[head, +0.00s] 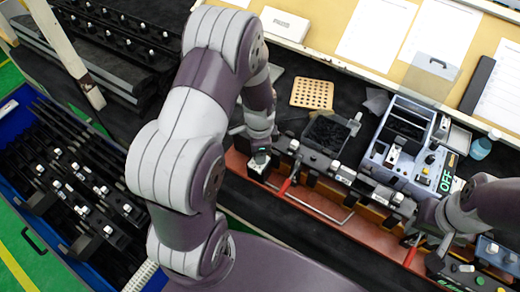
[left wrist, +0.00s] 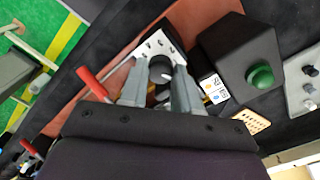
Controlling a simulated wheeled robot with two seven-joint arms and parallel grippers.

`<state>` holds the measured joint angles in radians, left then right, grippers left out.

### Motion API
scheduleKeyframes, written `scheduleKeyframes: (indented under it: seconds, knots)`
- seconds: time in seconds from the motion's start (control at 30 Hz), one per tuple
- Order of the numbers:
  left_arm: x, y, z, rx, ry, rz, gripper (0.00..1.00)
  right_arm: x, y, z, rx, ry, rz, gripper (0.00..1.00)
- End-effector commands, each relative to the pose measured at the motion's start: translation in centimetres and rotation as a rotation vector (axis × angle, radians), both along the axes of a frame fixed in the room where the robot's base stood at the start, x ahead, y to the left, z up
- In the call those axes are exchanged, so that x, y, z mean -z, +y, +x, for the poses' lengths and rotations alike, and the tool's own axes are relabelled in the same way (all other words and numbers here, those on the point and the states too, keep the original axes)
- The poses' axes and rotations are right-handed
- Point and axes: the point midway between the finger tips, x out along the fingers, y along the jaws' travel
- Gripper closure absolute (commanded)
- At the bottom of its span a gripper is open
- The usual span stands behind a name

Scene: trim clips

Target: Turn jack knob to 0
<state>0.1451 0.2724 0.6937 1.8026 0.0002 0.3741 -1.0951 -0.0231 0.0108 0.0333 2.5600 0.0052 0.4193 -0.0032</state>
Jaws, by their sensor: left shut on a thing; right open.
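The dark round jack knob (left wrist: 160,67) shows in the left wrist view, with a pale mark on its face. It sits at a white plate (left wrist: 153,46) with small dark symbols. The two grey fingers of my left gripper (left wrist: 159,76) are on either side of the knob and closed on it. In the head view my left gripper (head: 261,152) is above the small white-topped block (head: 257,168) at the left end of the red-edged bench; the knob is hidden there. My right gripper (head: 428,226) is at the lower right, its fingers largely hidden by the arm.
A black box with a green button (left wrist: 261,76) stands beside the knob. A red-handled clamp (head: 285,186) is close to the right of my left gripper. A black bin (head: 325,134) and a grey device reading OFF (head: 398,150) stand further right. A blue crate (head: 35,225) lies left.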

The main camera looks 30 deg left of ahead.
Motion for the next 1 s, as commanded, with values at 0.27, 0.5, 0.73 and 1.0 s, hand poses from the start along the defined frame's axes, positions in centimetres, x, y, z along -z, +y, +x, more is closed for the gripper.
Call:
scheduleKeyframes:
  seconds: [0.27, 0.5, 0.73, 1.0]
  knots:
    - [-0.29, 0.1, 0.24, 0.234, -0.007, 0.002, 0.99, -0.32, 0.0, 0.0, 0.0, 0.0, 0.0, 0.57]
    - [-0.29, 0.11, 0.27, 0.381, -0.007, 0.002, 0.99, -0.43, 0.0, 0.0, 0.0, 0.0, 0.0, 0.57]
    - [-0.29, 0.11, 0.29, 0.461, -0.008, 0.002, 0.99, -0.48, 0.0, 0.0, 0.0, 0.0, 0.0, 0.57]
    - [-0.28, 0.11, 0.33, 0.49, -0.009, 0.003, 0.99, -0.49, 0.0, 0.0, 0.0, 0.0, 0.0, 0.57]
